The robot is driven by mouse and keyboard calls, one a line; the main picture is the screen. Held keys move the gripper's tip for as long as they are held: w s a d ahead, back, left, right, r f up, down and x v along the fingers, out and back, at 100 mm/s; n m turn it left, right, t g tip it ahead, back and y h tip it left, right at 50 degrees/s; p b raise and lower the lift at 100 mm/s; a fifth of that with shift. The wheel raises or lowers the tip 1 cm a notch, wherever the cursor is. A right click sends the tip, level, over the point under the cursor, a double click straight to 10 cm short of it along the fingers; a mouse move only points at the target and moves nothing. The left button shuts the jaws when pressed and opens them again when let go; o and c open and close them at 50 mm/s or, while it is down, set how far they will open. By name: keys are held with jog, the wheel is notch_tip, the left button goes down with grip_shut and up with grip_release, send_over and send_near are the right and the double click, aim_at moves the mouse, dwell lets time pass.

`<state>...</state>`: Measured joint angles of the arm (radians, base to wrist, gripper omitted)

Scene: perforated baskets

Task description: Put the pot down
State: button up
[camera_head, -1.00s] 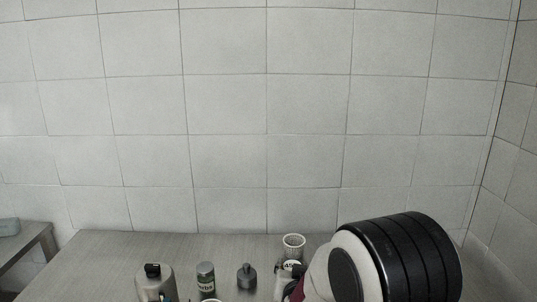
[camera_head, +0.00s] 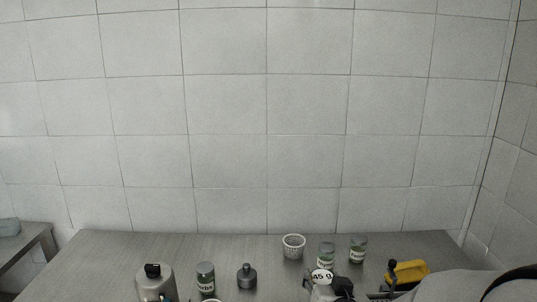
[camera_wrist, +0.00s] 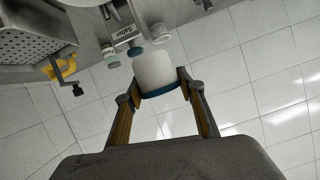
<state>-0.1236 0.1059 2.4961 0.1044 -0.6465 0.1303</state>
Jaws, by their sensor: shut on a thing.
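In the wrist view my gripper (camera_wrist: 161,86) is shut on a cream-white pot (camera_wrist: 155,70) with a blue band at its near end. One finger lies on each side of it. In the head view my gripper (camera_head: 335,289) is at the bottom edge, right of centre, partly cut off. A white oval marked "45 g" (camera_head: 322,276) shows right at the gripper and seems to be part of the held pot. The pot's underside and its gap to the worktop cannot be made out.
A white perforated cup (camera_head: 293,246) and two labelled jars (camera_head: 326,255) (camera_head: 358,249) stand behind the gripper. A yellow object (camera_head: 407,272) is to the right. A canister (camera_head: 155,283), another jar (camera_head: 205,277) and a dark grey knobbed piece (camera_head: 247,276) stand left.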

jog(key=s+d+r, duration=0.5)
jog(key=r, duration=0.2)
jog(key=shift+r+m+h, duration=0.2)
jog(key=shift+m+h, duration=0.1)
jog(key=shift+h, duration=0.1)
dwell(1.2)
jog(key=w+a+f+n+y, duration=0.3)
jog(key=w+a+f+y, duration=0.1)
jog(key=w+a+f, duration=1)
jog(key=w, duration=0.4)
jog(key=shift+w+n+g, duration=0.15)
jog(key=shift+n+g, duration=0.15)
jog(key=shift+a+f, duration=0.1)
jog(key=shift+f, duration=0.1)
